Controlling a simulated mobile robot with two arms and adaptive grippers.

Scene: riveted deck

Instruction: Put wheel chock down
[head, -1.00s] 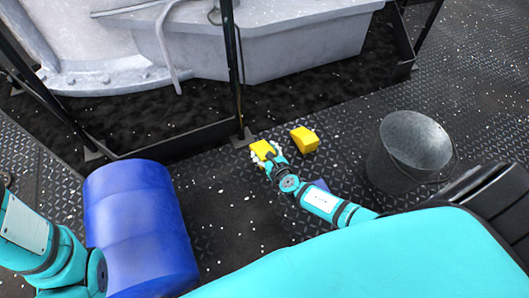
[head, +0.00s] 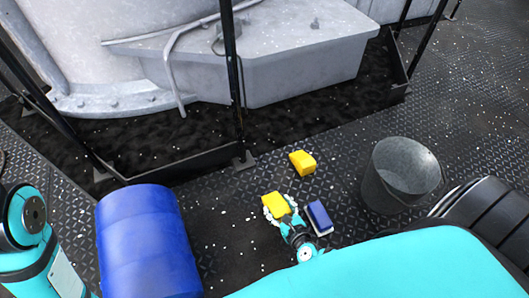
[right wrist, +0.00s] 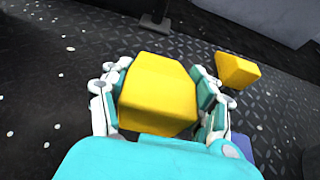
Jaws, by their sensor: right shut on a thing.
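A yellow wheel chock (head: 276,204) is between the fingers of my right gripper (head: 279,209), which is shut on it. In the right wrist view the held chock (right wrist: 158,95) fills the space between both fingers of the gripper (right wrist: 162,105). Whether it touches the deck is hard to tell. A second yellow chock (head: 303,162) sits on the deck beyond and to the right; it also shows in the right wrist view (right wrist: 236,70). My left arm is at the left edge of the head view, with its gripper out of sight.
A blue drum (head: 148,240) stands left of the right gripper. A metal bucket (head: 400,175) is to the right. A blue block with a pale base (head: 319,217) lies close beside the gripper. Black posts and a low frame (head: 170,167) border the grey machine (head: 270,70).

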